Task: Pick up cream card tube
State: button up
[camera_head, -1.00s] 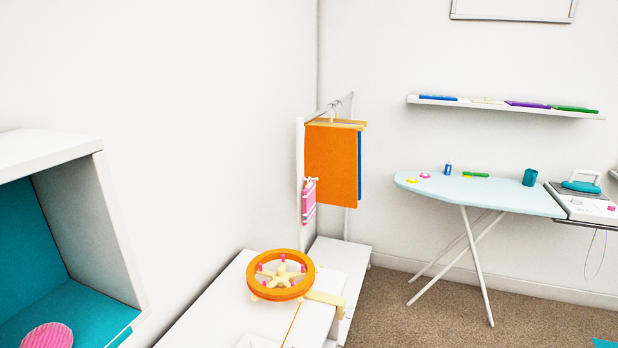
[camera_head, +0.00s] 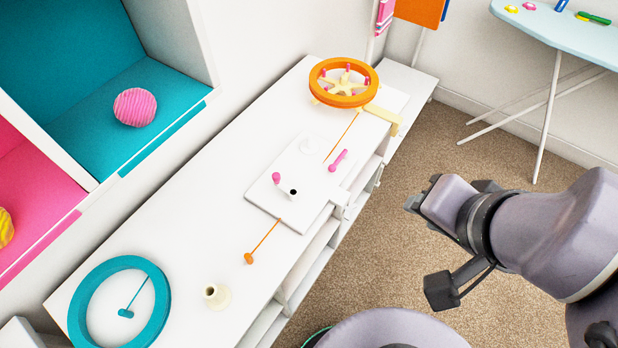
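A short cream tube (camera_head: 217,296) stands upright near the front edge of the long white bench top (camera_head: 190,245). Its open end faces up and its base looks flared. My gripper (camera_head: 420,205) is on the right, over the carpet beyond the bench's edge. It is well apart from the cream tube and touches nothing on the bench. Its fingers are seen from an angle that does not show whether they are open or shut.
A teal ring (camera_head: 85,308) lies left of the tube. An orange-ended stick (camera_head: 249,258) lies behind it. A white panel (camera_head: 300,213) holds a white hollow post (camera_head: 292,191) and pink pegs. An orange wheel (camera_head: 320,88) sits at the far end. Cubbies (camera_head: 190,40) border the left.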

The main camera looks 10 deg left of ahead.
aim_at(218, 296)
jog(key=j+u, duration=0.1)
jog(key=u, duration=2.25)
jog(key=j+u, duration=0.2)
jog(key=i+j+u, duration=0.25)
jog(key=j, duration=0.15)
jog(key=k+j, duration=0.05)
jog(key=k, duration=0.05)
